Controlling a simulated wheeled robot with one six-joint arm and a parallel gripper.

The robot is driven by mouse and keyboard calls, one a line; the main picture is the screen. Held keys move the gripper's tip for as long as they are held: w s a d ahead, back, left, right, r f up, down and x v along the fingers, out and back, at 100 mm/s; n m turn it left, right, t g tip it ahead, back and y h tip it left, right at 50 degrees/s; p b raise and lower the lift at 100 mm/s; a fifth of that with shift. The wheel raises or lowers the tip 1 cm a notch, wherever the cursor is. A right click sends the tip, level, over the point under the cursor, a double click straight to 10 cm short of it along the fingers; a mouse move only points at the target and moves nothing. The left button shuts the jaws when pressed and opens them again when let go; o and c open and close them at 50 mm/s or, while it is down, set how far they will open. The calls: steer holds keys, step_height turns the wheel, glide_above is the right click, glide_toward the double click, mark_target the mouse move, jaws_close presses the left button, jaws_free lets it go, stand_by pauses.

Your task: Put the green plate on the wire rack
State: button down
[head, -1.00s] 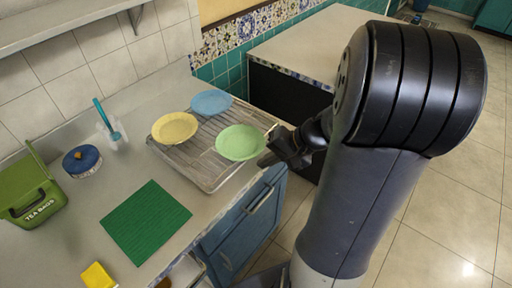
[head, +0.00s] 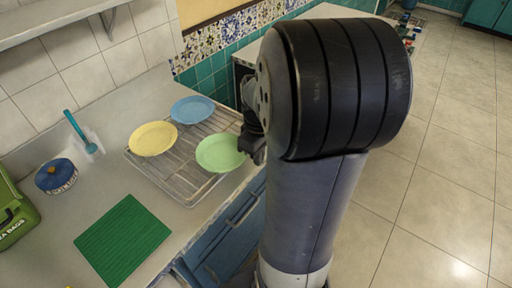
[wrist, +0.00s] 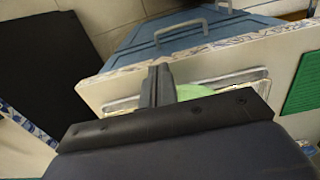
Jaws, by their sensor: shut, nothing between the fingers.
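The green plate (head: 220,153) lies on the front right part of the wire rack (head: 177,184). A yellow plate and a blue plate rest on the same rack, to its left and behind it. My gripper (head: 258,152) is at the right edge of the green plate, mostly hidden behind my own arm; I cannot tell whether it touches the plate. In the wrist view, my gripper (wrist: 158,82) looks shut and empty, with a sliver of the green plate (wrist: 195,92) and the rack edge (wrist: 240,78) beyond it.
The yellow plate (head: 153,138) and blue plate (head: 192,109) fill the rack's left and back. Blue drawers (head: 225,235) are below.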

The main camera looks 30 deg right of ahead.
mark_target(240, 161)
steer(key=shift+w+a+f+p, duration=0.15)
steer(key=shift+w+a+f, duration=0.05)
steer(key=shift+w+f, duration=0.55)
steer(key=shift+w+a+f+p, duration=0.1)
steer(key=shift+w+a+f, duration=0.15)
steer(key=shift+w+f, duration=0.45)
steer(key=shift+w+a+f+p, duration=0.2)
steer(key=shift+w+f, duration=0.25)
steer(key=shift+f, duration=0.6)
steer(key=shift+w+a, duration=0.25)
steer(key=shift+w, duration=0.4)
steer(key=shift+w+a, duration=0.25)
steer(key=shift+w, duration=0.4)
steer(key=shift+s, duration=0.1)
